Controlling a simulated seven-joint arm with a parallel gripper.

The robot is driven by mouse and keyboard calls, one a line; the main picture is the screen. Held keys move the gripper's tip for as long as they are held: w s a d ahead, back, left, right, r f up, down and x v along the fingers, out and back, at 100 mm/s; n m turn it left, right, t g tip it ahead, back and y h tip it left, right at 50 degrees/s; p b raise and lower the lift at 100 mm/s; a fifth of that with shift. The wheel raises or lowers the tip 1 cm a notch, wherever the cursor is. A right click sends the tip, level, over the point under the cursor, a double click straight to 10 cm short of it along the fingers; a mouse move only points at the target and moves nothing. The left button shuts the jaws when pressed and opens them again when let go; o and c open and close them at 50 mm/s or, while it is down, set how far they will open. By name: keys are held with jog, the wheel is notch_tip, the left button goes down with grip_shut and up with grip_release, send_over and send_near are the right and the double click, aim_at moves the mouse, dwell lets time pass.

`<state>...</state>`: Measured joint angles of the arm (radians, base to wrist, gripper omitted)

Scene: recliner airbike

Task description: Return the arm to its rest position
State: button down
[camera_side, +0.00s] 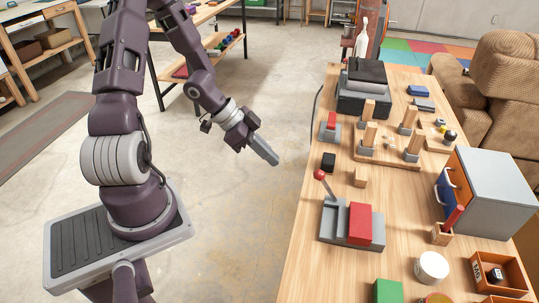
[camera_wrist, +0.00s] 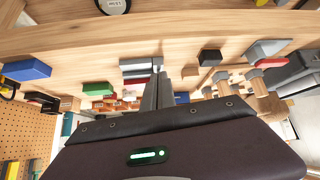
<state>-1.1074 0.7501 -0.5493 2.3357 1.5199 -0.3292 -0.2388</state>
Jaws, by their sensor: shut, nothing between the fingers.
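My gripper (camera_side: 266,152) hangs in the air over the bare floor, to the left of the wooden worktable (camera_side: 310,223) in the side view. Its fingers are together with nothing between them. They point down and to the right, apart from the table's left edge. In the wrist view the closed fingers of my gripper (camera_wrist: 157,92) also show, with wooden surfaces and small objects beyond them.
The table holds a grey fixture with a red block (camera_side: 360,224), a red-knobbed lever (camera_side: 320,175), wooden posts on a board (camera_side: 403,153), a grey cabinet (camera_side: 495,195) and a white cup (camera_side: 431,267). A recliner (camera_side: 501,75) stands behind. The floor around my gripper is clear.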

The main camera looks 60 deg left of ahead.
jog(key=a+r+n+g+y, duration=0.15)
jog(key=a+r+y, duration=0.25)
jog(key=r+y, duration=0.5)
jog(key=s+d+r+n+h, duration=0.4)
jog(key=s+d+r+n, duration=0.1)
jog(key=s+d+r, duration=0.7)
jog(key=s+d, duration=0.2)
jog(key=s, duration=0.2)
jog(key=shift+s+d+r+t, duration=0.25)
jog(key=shift+d+r+t, duration=0.05)
jog(key=shift+t, duration=0.05)
